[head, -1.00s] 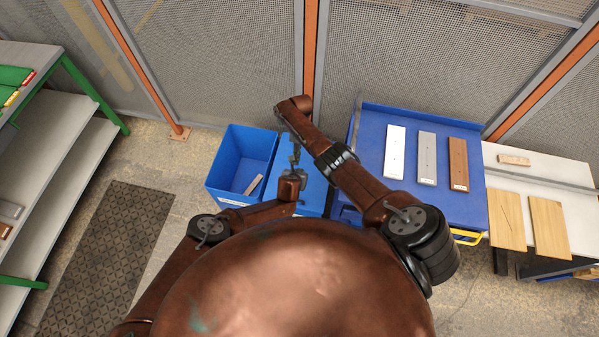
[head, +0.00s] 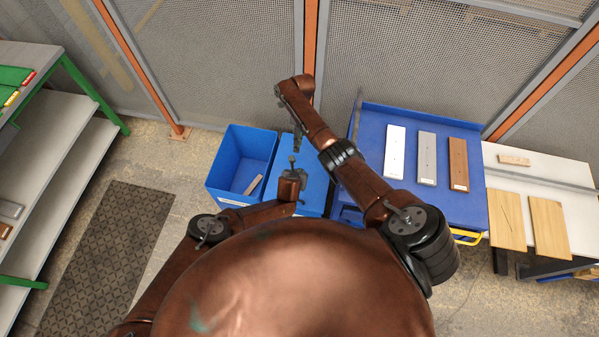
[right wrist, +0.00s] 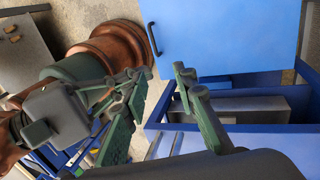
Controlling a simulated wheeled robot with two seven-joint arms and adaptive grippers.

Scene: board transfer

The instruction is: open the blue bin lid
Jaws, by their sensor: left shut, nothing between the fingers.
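The blue bin lid (head: 316,180) lies flat over the bin right of an open blue bin (head: 212,187). In the right wrist view the lid (right wrist: 225,35) shows a black handle (right wrist: 153,39) near its left edge. My left gripper (head: 292,159) is shut and empty, above the left part of the lid. Its body also shows at the left in the right wrist view, left of the handle. My right gripper (head: 298,146) is farther back, above the lid's far left part. Its two fingers (right wrist: 158,95) are spread with nothing between them.
A board (head: 253,184) lies in the open bin. A blue table (head: 375,190) with several boards stands close right of the lid. A mesh fence (head: 220,60) runs behind. A dark floor mat (head: 105,250) lies at the left, near grey shelves (head: 70,165).

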